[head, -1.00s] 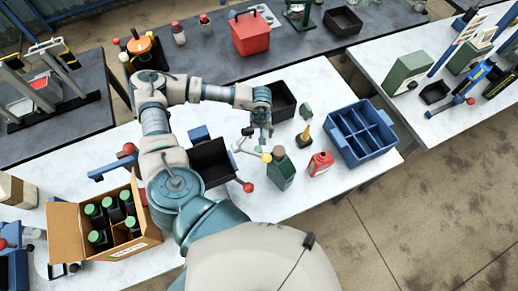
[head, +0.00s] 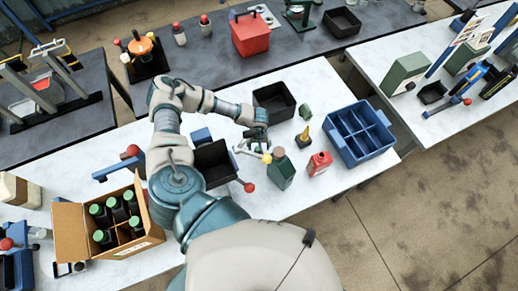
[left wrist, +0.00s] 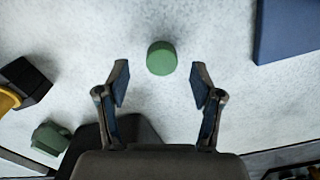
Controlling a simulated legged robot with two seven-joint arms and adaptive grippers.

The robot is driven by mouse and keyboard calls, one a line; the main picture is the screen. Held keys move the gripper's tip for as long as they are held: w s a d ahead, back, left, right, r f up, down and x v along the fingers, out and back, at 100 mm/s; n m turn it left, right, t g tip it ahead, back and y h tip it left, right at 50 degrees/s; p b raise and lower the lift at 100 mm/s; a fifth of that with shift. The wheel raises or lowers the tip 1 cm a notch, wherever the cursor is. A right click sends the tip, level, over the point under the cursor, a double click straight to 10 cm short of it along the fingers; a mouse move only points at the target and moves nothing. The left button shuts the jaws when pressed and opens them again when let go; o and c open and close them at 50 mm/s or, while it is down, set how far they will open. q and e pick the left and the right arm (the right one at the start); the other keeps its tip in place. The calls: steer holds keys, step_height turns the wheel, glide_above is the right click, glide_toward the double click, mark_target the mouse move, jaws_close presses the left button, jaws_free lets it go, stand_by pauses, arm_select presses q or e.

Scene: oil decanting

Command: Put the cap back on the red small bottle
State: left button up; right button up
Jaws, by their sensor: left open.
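The red small bottle (head: 320,163) stands on the white table in the head view, right of a dark green bottle (head: 281,173). I cannot clearly make out its mouth. A short green cap-like cylinder (head: 305,111) sits on the table by the black tray. It also shows in the left wrist view (left wrist: 161,58), round, just ahead of and between the fingertips, with nothing gripping it. My left gripper (left wrist: 160,85) is open and empty, with both fingers spread. In the head view the left gripper (head: 256,143) is beside the black tray. My right gripper is not in view.
A lever with a yellow ball (head: 267,158) stands near the gripper. A cardboard box (head: 70,232) holds several green-capped bottles.

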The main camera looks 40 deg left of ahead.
arm_select(q)
steer(key=shift+a+f, duration=0.15)
steer(key=shift+f, duration=0.45)
steer(key=shift+a+f, duration=0.15)
steer(key=shift+f, duration=0.4)
steer(key=shift+a+f, duration=0.1)
steer(key=shift+f, duration=0.15)
steer(key=shift+d+r, duration=0.1)
steer(key=shift+d, duration=0.25)
steer(key=shift+c, duration=0.4)
steer(key=shift+d, duration=0.1)
steer(key=c, duration=0.7)
steer(key=shift+c, duration=0.2)
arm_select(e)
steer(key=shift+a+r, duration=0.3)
arm_select(q)
steer(key=shift+a, duration=0.2)
